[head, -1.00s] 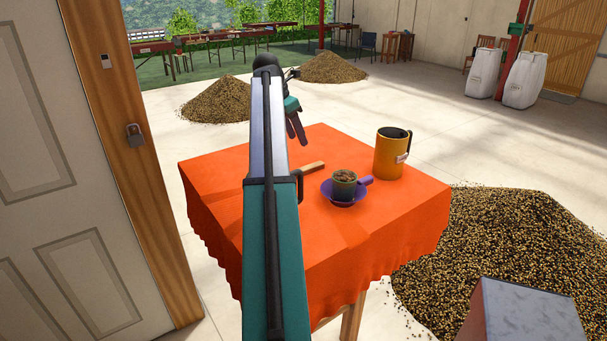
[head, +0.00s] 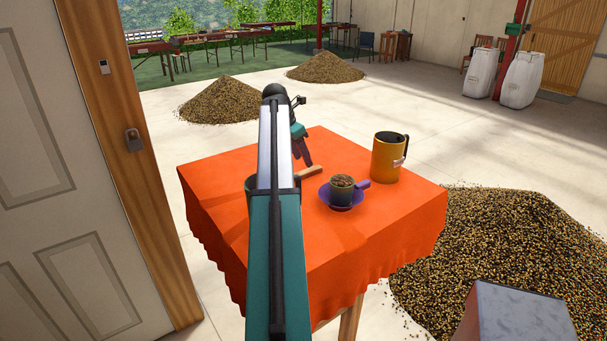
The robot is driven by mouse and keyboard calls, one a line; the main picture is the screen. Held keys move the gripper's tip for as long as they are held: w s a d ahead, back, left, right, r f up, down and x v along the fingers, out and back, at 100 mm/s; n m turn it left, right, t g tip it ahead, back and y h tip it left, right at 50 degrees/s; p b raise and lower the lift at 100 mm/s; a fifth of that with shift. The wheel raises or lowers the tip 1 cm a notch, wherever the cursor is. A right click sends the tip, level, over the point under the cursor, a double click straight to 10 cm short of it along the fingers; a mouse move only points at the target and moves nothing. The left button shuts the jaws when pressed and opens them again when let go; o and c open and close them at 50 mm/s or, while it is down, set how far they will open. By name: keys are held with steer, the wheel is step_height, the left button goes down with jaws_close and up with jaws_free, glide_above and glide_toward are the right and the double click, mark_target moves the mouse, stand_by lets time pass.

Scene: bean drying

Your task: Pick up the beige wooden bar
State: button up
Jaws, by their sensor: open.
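The beige wooden bar (head: 312,170) lies on the orange-red cloth of the table, left of the cup. Its left end is hidden behind my arm. My gripper (head: 309,163) points down just above the bar, close to its visible part. Its dark fingers are open, seen nearly edge-on and empty. I cannot tell whether they touch the bar or sit astride it.
A bean pile (head: 500,250) lies right of the table. A door (head: 60,180) stands left.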

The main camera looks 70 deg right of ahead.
mark_target(308, 170)
steer(key=shift+s+d+f, duration=0.1)
steer(key=shift+s+f, duration=0.05)
steer(key=shift+f, duration=0.25)
steer(key=shift+p+x, duration=1)
steer(key=shift+x, duration=0.2)
steer(key=shift+p+x, duration=0.35)
steer(key=shift+x, duration=1.05)
steer(key=shift+c, duration=0.2)
steer(key=shift+d, duration=0.1)
jaws_close()
